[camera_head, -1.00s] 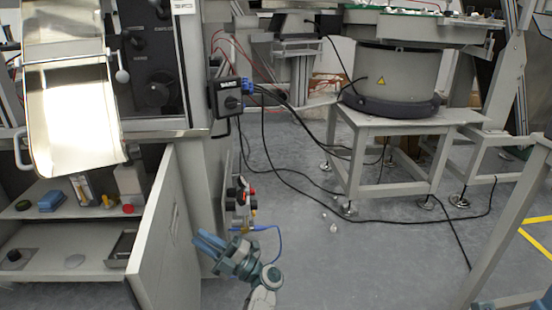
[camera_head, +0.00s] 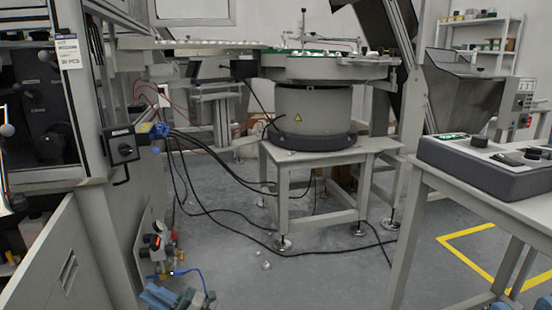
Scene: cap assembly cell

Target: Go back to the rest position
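My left gripper (camera_head: 160,298), blue-grey, shows at the bottom edge in the left part of the head view. Most of it is cut off by the picture's edge, and I cannot tell whether its fingers are apart or together. I see no object in it. It appears below the red and black pneumatic fittings (camera_head: 157,241) with their blue hose on the machine's side.
The grey machine cabinet (camera_head: 119,200), with a switch box, stands at left, its lower door (camera_head: 62,262) open. A bowl feeder (camera_head: 312,113) stands on a metal stand (camera_head: 282,176) in the middle. Cables cross the floor. A table with a control panel (camera_head: 490,170) is at right.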

